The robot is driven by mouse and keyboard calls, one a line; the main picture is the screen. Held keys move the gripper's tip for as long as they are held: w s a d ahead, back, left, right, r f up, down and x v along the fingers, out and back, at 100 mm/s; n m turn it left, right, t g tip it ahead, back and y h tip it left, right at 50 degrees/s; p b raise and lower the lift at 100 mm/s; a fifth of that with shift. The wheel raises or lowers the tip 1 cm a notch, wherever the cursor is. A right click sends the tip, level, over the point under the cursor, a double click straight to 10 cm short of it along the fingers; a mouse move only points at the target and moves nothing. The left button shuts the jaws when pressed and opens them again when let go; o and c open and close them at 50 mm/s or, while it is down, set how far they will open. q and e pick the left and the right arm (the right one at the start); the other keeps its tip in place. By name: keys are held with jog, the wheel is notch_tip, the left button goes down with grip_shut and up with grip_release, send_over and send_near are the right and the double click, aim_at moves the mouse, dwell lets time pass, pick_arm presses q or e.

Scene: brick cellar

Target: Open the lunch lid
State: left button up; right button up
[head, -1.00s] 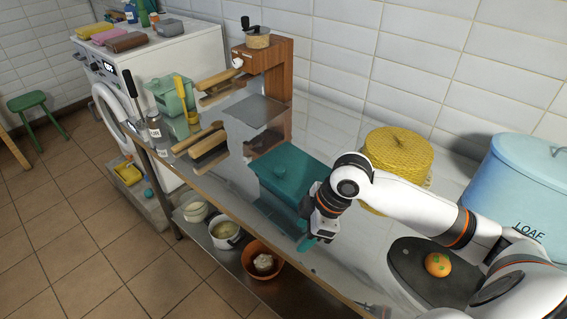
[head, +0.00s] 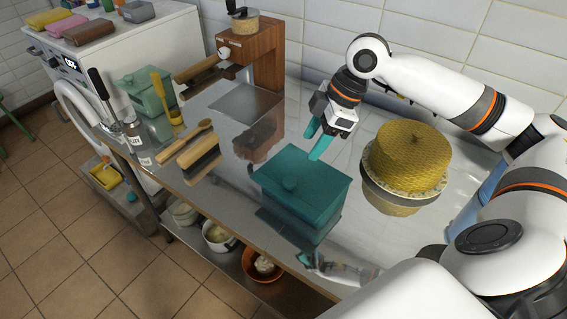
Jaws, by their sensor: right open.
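My left gripper is not in view.
A wooden stand with a grinder (head: 264,60) is behind left. Brushes (head: 192,155) and a mint-green tin (head: 146,90) lie to the left. Bowls (head: 219,236) sit on the shelf below. Bare counter lies left of the box.

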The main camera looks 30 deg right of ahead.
send_over(290, 180)
jog(key=s+d, duration=0.2)
jog(key=f, duration=0.5)
jog(key=shift+d+f, duration=0.2)
jog(key=x, duration=0.4)
jog(key=shift+w+f+p, duration=0.15)
jog(key=shift+w+p, duration=0.15)
jog(key=shift+a+f, duration=0.15)
jog(key=shift+f, duration=0.45)
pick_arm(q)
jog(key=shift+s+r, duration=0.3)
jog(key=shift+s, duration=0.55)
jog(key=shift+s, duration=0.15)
pick_arm(e)
jog(key=shift+w, duration=0.1)
jog(key=shift+c, duration=0.5)
grip_shut()
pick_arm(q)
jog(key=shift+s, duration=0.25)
pick_arm(e)
jog(key=shift+r, duration=0.1)
